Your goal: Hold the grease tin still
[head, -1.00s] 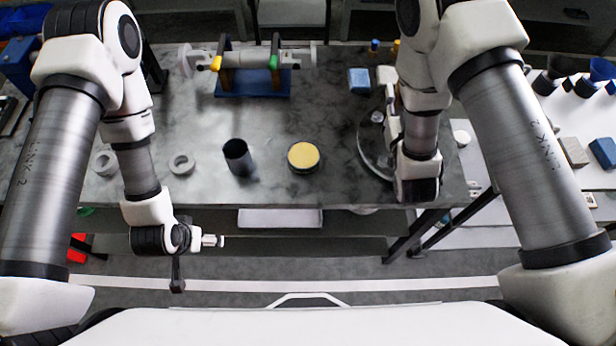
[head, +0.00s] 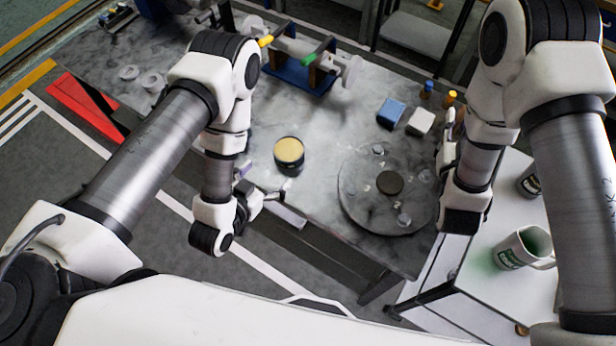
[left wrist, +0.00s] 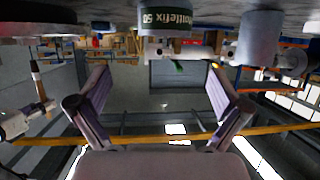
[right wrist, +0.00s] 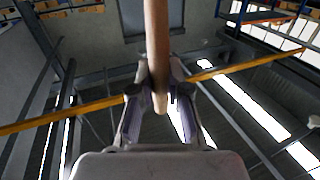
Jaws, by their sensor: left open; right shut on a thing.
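The grease tin (head: 289,149), a short dark can showing a yellow top, stands upright near the front edge of the bench. The left wrist view shows its white and green label (left wrist: 165,18) ahead of the fingers, upside down. My left gripper (head: 275,197) is open and empty in front of the tin, apart from it. My right gripper (right wrist: 160,95) is shut on a wooden handle (right wrist: 156,40). In the head view, my right gripper (head: 448,135) is right of the round plate; what the handle belongs to is unclear.
A round plate (head: 360,200) with a dark disc lies right of the tin. Blue and white blocks (head: 391,114) sit behind it. A blue-based fixture (head: 300,75) stands at the back. A white side table with mugs (head: 523,248) is at right.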

